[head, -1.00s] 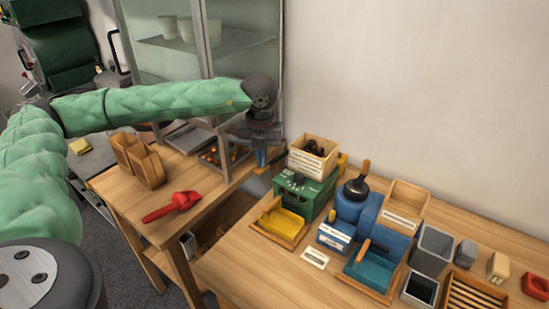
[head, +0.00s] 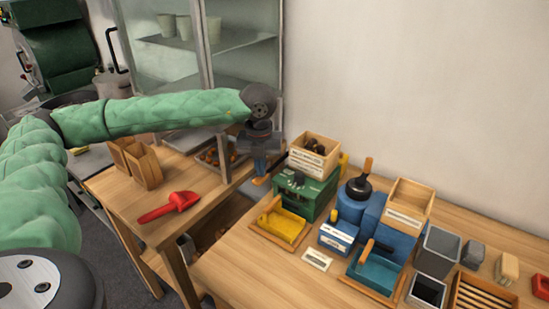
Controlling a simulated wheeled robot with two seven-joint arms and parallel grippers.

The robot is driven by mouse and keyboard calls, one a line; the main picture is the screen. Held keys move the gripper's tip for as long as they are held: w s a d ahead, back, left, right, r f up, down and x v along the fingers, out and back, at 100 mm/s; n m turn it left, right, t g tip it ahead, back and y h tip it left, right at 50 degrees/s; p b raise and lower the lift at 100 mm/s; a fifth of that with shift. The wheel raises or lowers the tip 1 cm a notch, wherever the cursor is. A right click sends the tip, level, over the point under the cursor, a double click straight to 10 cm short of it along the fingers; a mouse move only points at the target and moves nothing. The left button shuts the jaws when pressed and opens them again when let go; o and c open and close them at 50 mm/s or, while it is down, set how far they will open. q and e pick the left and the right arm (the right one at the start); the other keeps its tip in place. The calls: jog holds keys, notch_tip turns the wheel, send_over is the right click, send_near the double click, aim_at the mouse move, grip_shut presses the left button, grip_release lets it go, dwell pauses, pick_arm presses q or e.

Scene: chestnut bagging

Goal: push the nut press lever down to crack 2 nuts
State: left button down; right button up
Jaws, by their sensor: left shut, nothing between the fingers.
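A green machine (head: 318,205), which I take to be the nut press, stands on the right-hand bench with a wooden labelled box (head: 308,164) on top and a yellow tray (head: 279,230) in front. My left gripper (head: 260,170) is shut and empty, pointing down just left of that machine. A blue machine (head: 352,206) with an upright wooden-handled black lever (head: 360,184) stands to the right. My right gripper is not in view.
A red scoop (head: 170,206) and wooden holders (head: 144,166) are on the left table (head: 205,208). A teal tray (head: 376,274), grey bins (head: 437,252) and a slatted wooden tray (head: 484,296) crowd the right-hand bench. A glass-fronted cabinet (head: 244,67) stands behind. The bench's front left part is clear.

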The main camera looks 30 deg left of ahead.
pick_arm(q)
jog(key=shift+s+f+b, duration=0.2)
jog(key=shift+f+b, duration=0.8)
jog(key=shift+f, duration=0.05)
jog(key=shift+f+b, duration=0.4)
jog(key=shift+f, duration=0.05)
jog(key=shift+r+p, duration=0.3)
jog(key=shift+r, duration=0.25)
jog(key=shift+w+r+p, duration=0.15)
jog(key=shift+r+p, duration=0.3)
jog(key=shift+r, duration=1)
jog(key=shift+w+r+p, duration=0.15)
jog(key=shift+r+p, duration=0.25)
jog(key=shift+r, duration=1)
jog(key=shift+w+r+p, duration=0.15)
jog(key=shift+r+p, duration=0.3)
jog(key=shift+r, duration=1)
jog(key=shift+f+b, duration=1)
jog(key=shift+f, duration=0.1)
